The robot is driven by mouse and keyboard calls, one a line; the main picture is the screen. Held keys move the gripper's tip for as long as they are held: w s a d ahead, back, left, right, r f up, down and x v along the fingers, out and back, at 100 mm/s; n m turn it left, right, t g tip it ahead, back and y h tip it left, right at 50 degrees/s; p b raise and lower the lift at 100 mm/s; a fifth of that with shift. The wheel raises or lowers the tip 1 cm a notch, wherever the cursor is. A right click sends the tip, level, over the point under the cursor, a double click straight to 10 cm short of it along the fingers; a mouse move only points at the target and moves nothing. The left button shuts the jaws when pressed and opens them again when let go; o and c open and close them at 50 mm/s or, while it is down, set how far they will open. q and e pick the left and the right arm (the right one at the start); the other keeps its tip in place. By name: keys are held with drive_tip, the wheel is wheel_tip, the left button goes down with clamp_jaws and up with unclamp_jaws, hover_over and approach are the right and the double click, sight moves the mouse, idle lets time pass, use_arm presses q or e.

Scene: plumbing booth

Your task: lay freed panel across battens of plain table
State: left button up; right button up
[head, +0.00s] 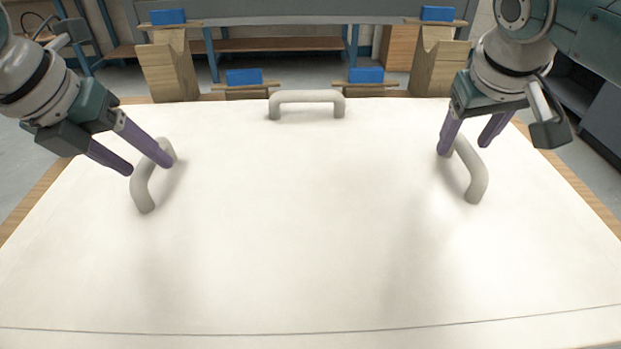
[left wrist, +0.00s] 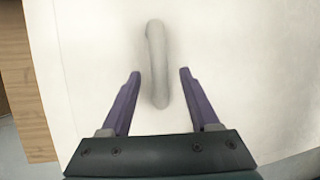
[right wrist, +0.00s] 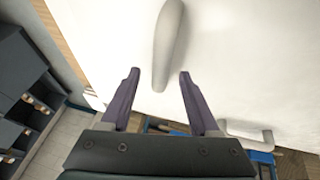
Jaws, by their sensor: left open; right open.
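The white panel (head: 310,220) lies flat and fills most of the head view. It has three grey bar handles: a left handle (head: 142,190), a right handle (head: 476,178) and a far handle (head: 307,97). My left gripper (head: 150,167) is open, its fingers near the far end of the left handle. In the left wrist view that handle (left wrist: 157,60) runs between the two fingertips. My right gripper (head: 465,150) is open at the far end of the right handle. In the right wrist view that handle (right wrist: 168,45) reaches between the fingertips. Contact cannot be told.
Wooden edges show beside the panel, at left (head: 38,192) and right (head: 570,170). Beyond it stand notched wooden blocks, left (head: 170,68) and right (head: 436,65), and several blue blocks (head: 244,77). A workbench (head: 280,45) is behind. The panel's middle is clear.

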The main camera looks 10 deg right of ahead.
use_arm(q)
drive_tip(key=shift+x, duration=1.1)
use_arm(e)
drive_tip(key=shift+x, duration=1.15)
use_arm(q)
drive_tip(key=shift+c, duration=0.2)
use_arm(e)
drive_tip(key=shift+c, duration=0.2)
use_arm(q)
clamp_jaws()
use_arm(e)
clamp_jaws()
use_arm(q)
drive_tip(key=shift+w+r, duration=0.1)
use_arm(e)
drive_tip(key=shift+r, duration=0.1)
